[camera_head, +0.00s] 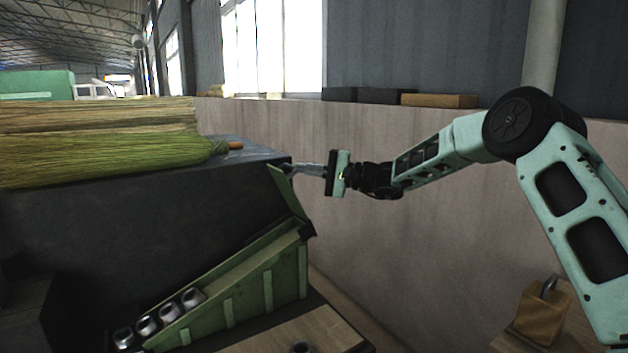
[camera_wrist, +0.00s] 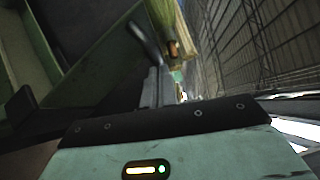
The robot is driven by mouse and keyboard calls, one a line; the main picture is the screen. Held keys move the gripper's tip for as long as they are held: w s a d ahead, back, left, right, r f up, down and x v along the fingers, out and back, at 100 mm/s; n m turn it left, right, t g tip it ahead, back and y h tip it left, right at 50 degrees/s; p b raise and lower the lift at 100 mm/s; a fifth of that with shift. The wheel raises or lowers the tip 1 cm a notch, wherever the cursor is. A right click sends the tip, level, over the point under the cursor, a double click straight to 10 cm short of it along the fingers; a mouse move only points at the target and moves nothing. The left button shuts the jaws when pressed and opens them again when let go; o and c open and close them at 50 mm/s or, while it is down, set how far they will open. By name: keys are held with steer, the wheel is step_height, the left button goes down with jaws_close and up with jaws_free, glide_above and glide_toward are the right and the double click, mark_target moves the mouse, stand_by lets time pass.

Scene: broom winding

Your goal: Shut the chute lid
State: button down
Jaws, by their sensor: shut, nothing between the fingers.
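The green chute (camera_head: 250,288) slopes down to the left in the head view, with several silver cans (camera_head: 168,312) lined up at its low end. Its lid (camera_head: 287,192) stands raised at the high end, tilted back to the left. My gripper (camera_head: 288,169) is shut and empty, its fingertips at the upper edge of the lid. I cannot tell whether they touch it. In the wrist view the fingers (camera_wrist: 158,78) point away beside a green panel (camera_wrist: 98,62) that looks like the lid.
A dark block (camera_head: 150,225) behind the chute carries green-yellow broom heads (camera_head: 110,160). A pale low wall (camera_head: 400,245) runs behind my arm. A wooden block with a metal shackle (camera_head: 540,312) sits at the lower right. Room right of the chute is open.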

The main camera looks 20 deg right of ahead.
mark_target(287, 179)
steer(key=s+a+n+h+b, duration=0.1)
steer(key=a+b, duration=0.1)
steer(key=a+f+n+g+h+b, duration=0.1)
steer(key=a+n+h+b, duration=0.1)
steer(key=a, duration=0.1)
steer(key=s+a+f+n+h+b, duration=0.1)
steer(key=a+h+b, duration=0.1)
steer(key=a, duration=0.1)
steer(key=shift+s+n, duration=0.3)
steer(key=shift+n, duration=0.1)
steer(key=s+a+f+n+h+p, duration=0.1)
steer(key=a+f+n+h+p, duration=0.1)
steer(key=a+f+h, duration=0.3)
step_height(287, 179, down, 4)
steer(key=shift+s+a+r+n+h, duration=0.15)
steer(key=shift+s+n+h, duration=0.25)
steer(key=shift+n+h, duration=0.4)
steer(key=shift+a+f, duration=0.1)
steer(key=shift+f, duration=0.1)
